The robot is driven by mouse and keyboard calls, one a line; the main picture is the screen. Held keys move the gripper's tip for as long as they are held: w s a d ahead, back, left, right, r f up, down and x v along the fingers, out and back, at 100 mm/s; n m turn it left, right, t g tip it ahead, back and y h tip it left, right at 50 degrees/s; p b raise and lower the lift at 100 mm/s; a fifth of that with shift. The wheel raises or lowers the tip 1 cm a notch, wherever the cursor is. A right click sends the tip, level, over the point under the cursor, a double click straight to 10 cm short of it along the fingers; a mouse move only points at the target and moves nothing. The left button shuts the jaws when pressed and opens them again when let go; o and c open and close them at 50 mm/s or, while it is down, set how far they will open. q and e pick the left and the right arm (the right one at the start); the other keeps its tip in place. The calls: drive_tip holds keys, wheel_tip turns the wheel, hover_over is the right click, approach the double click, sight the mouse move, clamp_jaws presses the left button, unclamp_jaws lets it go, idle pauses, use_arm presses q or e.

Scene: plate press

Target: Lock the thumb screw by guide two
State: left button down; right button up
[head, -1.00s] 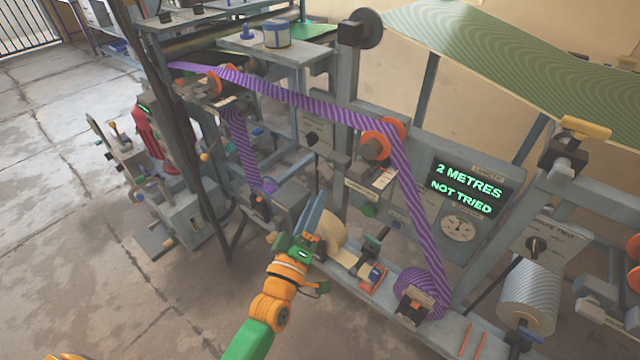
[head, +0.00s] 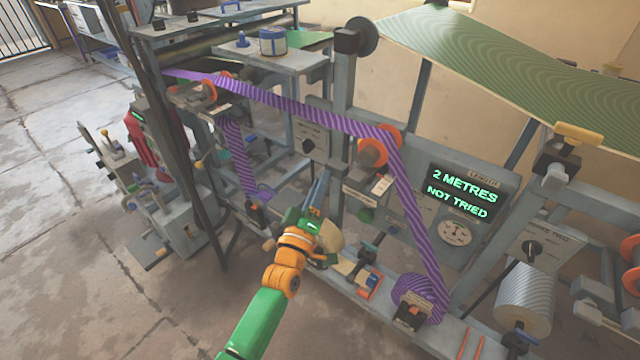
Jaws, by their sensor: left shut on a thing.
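My left gripper (head: 325,182) reaches up from the bottom, its fingers in front of the machine's frame at the middle of the head view. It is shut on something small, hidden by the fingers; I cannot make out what. An orange-flanged guide roller (head: 372,153) stands up and right of the fingertips, with the purple striped web (head: 405,185) running over it. A small label plate (head: 362,196) is below this roller, just right of the gripper. I cannot make out the thumb screw itself. My right gripper is out of view.
The purple roll (head: 425,290) sits lower right. A display (head: 462,195) reads 2 METRES, NOT TRIED. Open floor (head: 150,310) lies at left.

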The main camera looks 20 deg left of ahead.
use_arm(q)
drive_tip(key=shift+f, duration=0.1)
drive_tip(key=shift+w+a+r+n+g+h+b, duration=0.15)
drive_tip(key=shift+n+g+h+b, duration=1)
drive_tip(key=shift+n, duration=4.6)
drive_tip(key=shift+s+a+n+g+h+b, duration=0.15)
drive_tip(key=shift+n+g+h, duration=1.15)
drive_tip(key=shift+n+h, duration=3)
drive_tip(key=shift+w+a+r+n+g+h+b, duration=0.15)
drive_tip(key=shift+n+g+h+b, duration=0.8)
drive_tip(key=shift+n, duration=6.3)
drive_tip(key=shift+y+p, duration=0.3)
drive_tip(key=shift+y, duration=0.3)
drive_tip(key=c, duration=0.9)
unclamp_jaws()
drive_tip(key=shift+w, duration=0.1)
